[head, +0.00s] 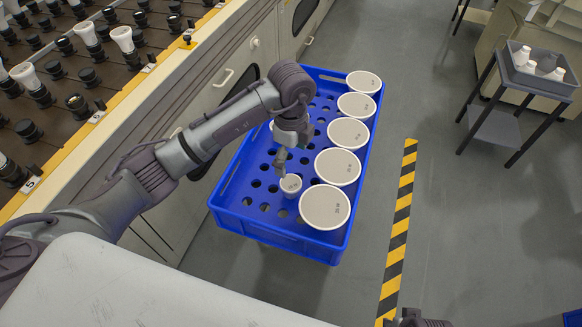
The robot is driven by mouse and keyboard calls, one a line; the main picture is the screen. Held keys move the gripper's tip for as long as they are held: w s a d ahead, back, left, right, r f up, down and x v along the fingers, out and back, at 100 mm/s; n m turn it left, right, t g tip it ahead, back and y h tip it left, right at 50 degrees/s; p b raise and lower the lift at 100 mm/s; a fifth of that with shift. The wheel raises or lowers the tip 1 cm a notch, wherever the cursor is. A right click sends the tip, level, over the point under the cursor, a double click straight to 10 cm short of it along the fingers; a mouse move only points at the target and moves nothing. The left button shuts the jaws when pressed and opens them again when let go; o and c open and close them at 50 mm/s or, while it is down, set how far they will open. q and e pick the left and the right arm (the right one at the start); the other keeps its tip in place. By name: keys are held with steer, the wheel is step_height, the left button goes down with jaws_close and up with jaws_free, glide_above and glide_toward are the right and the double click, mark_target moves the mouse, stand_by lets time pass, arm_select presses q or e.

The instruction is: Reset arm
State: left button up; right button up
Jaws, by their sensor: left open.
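My left arm reaches in from the left over a blue crate (226,190) with a perforated deck. My left gripper (281,170) is open and points down, just above and beside a small white bulb (291,184) standing in the crate. I cannot tell whether a finger touches this bulb. Several larger white round-faced bulbs, such as the nearest one (325,207), stand in a row along the crate's right side. Part of the crate is hidden behind my arm.
A bench with a burn-in rack (60,70) of dark sockets, a few holding white bulbs, runs along the left. A small cart with a grey bin (530,73) stands at the right. Open floor and a yellow-black strip (401,225) lie right of the crate.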

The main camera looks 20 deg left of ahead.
arm_select(q)
steer(key=shift+r, duration=0.5)
steer(key=shift+d, duration=0.1)
